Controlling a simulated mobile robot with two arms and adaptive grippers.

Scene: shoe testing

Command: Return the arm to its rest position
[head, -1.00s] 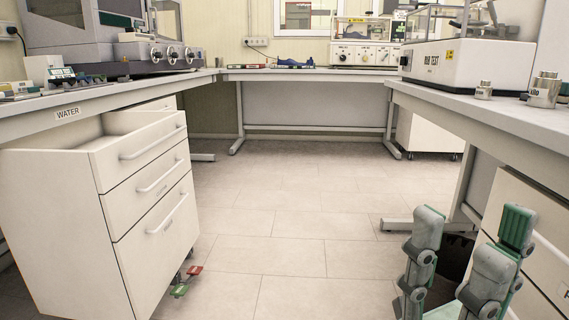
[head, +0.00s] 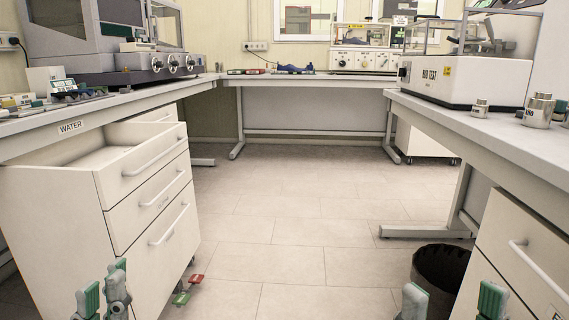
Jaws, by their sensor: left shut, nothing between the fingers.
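My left gripper (head: 103,286) shows at the bottom left edge, in front of the white drawer cabinet (head: 150,205). It is shut and empty, with green-padded fingers pointing up. My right gripper (head: 452,300) shows at the bottom right, only its fingertips in view. Its two green-tipped fingers stand well apart, with nothing seen between them. Both arms are below the picture edge.
The cabinet's top drawer, under the WATER label (head: 70,128), is pulled out. Benches line the left, back (head: 310,80) and right (head: 520,140). A dark bin (head: 440,268) stands at the right. The middle floor (head: 300,220) is clear.

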